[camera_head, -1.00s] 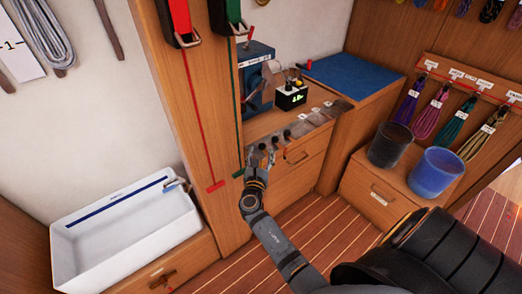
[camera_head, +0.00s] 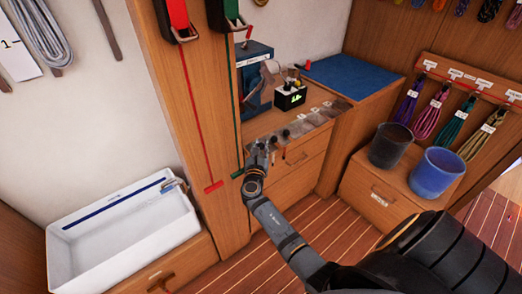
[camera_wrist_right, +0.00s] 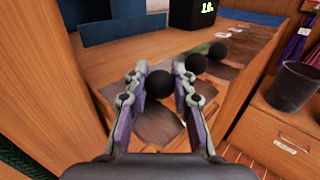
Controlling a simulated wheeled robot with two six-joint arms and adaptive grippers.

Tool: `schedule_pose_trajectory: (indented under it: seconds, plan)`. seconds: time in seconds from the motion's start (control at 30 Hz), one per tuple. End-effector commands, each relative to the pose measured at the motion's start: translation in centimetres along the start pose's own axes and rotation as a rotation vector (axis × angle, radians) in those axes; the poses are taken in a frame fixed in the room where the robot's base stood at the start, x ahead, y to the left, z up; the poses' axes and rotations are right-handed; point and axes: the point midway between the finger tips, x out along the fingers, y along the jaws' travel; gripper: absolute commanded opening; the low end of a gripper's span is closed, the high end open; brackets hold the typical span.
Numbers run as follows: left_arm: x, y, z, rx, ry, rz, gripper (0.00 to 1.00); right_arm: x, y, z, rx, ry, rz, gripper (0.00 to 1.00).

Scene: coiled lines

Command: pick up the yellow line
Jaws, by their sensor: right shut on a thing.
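An olive-yellow coiled line (camera_head: 480,140) hangs at the right end of the lower peg rack in the head view, with a white tag on it. My right gripper (camera_head: 264,148) is far to the left of it, at the front edge of the wooden counter. In the right wrist view, its two fingers (camera_wrist_right: 160,72) are around a round black knob (camera_wrist_right: 161,84), the nearest in a row. The gripper is shut on this knob, and the fingers partly hide its sides. My left gripper is not in view.
Teal (camera_head: 451,126), pink (camera_head: 430,109) and purple (camera_head: 408,99) lines hang beside the yellow one. A black bucket (camera_head: 390,146) and a blue bucket (camera_head: 435,174) stand below. A white basin (camera_head: 75,262) is at the left. A wooden post (camera_head: 190,110) rises left of my gripper.

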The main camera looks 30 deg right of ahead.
Motion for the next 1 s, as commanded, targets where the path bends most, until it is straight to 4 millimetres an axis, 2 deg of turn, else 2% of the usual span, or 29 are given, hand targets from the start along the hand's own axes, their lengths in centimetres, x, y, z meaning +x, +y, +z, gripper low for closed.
schedule_pose_trajectory:
  seconds: [0.37, 0.63, 0.7, 0.87, 1.0]
  plan:
    - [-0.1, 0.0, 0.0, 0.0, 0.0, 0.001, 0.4, 0.0, 0.0, 0.5, 0.002, -0.001, 0.0, 0.06]
    - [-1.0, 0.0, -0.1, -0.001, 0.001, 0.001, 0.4, 0.0, 0.0, 4.0, 0.003, -0.002, 0.001, 0.06]
    - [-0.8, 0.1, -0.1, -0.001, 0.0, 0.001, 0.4, -1.2, -1.2, 3.4, -0.001, 0.002, 0.0, 0.06]
    - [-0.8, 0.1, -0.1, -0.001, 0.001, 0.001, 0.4, -3.9, -3.9, 3.4, -0.003, 0.001, 0.0, 0.06]
    - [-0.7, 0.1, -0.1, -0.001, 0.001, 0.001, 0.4, -6.9, -6.9, 3.4, -0.003, 0.002, 0.001, 0.06]
